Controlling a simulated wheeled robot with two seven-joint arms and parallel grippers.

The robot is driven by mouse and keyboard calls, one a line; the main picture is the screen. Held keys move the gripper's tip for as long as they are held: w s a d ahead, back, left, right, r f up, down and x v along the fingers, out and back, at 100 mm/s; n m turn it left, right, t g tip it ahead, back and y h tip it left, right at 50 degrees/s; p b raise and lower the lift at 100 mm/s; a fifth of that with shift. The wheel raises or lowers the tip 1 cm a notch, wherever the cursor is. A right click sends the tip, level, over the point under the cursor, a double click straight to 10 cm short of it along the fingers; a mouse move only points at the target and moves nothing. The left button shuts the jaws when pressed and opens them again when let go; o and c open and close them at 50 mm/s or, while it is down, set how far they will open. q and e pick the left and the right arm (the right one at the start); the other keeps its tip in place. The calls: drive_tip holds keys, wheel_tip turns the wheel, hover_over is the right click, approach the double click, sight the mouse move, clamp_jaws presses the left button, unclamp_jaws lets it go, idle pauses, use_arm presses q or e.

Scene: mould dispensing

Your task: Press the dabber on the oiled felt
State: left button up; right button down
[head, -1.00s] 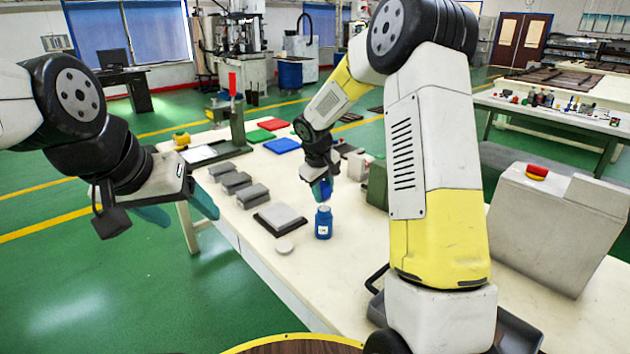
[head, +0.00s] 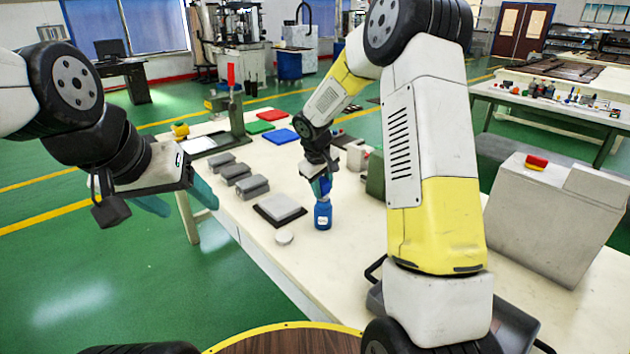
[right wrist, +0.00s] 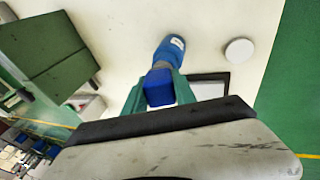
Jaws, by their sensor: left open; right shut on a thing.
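My right gripper (head: 319,186) is shut on a blue block-shaped handle (right wrist: 160,88), which I take to be the dabber. It is upright directly above a blue bottle (head: 323,216) with a white label. In the right wrist view, a grey part shows between the handle and the bottle (right wrist: 170,50). I cannot tell whether they touch. A grey square pad (head: 280,207) on a black tray lies left of the bottle; it may be the felt. My left gripper (head: 177,198) is open and empty, left of the table over the floor.
A pale round disc (head: 284,238) lies in front of the pad. Several grey blocks (head: 236,173) stand in a row behind it. Red, green and blue mats (head: 281,136) lie further back. A green box (head: 375,174) stands right of the bottle.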

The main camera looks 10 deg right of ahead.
sight(323, 179)
drive_tip(key=shift+f, duration=0.6)
idle(1.1)
drive_tip(key=shift+r, duration=3.55)
